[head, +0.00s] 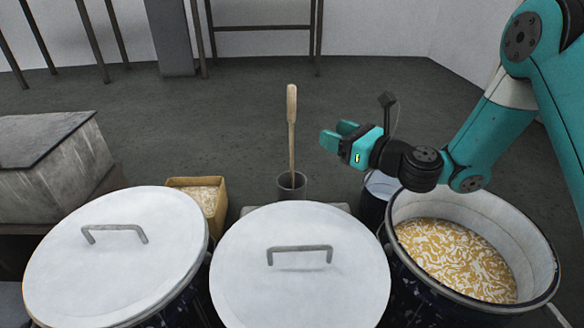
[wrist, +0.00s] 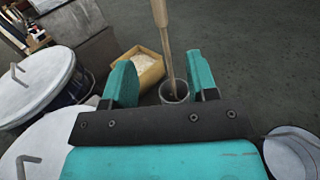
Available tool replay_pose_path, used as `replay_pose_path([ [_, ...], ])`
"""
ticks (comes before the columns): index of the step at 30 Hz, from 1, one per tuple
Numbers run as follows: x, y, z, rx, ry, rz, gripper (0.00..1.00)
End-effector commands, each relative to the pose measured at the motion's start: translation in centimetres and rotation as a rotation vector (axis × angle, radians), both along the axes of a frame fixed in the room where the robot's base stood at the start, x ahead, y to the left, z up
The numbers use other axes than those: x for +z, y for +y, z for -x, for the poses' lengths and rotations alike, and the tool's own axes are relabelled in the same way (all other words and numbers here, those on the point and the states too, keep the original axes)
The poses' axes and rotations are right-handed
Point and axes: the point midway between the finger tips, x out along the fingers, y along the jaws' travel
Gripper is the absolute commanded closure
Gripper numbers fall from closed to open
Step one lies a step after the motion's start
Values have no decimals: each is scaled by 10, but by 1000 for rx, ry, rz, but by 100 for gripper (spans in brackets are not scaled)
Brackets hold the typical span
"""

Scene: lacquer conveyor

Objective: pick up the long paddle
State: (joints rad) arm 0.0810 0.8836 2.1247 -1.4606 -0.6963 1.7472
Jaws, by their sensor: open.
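The long paddle (head: 291,130) has a pale wooden handle and stands upright in a small dark grey pot (head: 293,188) behind the middle lidded drum. Its lower end is hidden inside the pot. My gripper (head: 337,138) is open and empty, to the right of the paddle and apart from it in the head view, with its fingers pointing left. In the wrist view, the paddle (wrist: 165,45) rises beyond and between the two teal fingers of my gripper (wrist: 160,80), nearer the right one. The pot (wrist: 174,90) shows between the fingers too.
Two drums with white lids (head: 300,265) (head: 115,255) stand in front. An open drum (head: 470,215) of yellow-white contents is at right, with a smaller pale-topped container (head: 380,186) beside it. A yellow box (head: 203,196) is left of the pot. The floor behind is clear.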

Motion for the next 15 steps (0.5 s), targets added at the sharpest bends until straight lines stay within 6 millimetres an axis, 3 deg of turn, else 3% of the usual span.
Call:
replay_pose_path([
  [1, 9, 5, -4, 3, 2, 1, 47],
  [15, 8, 31, -30, 4, 1, 3, 47],
])
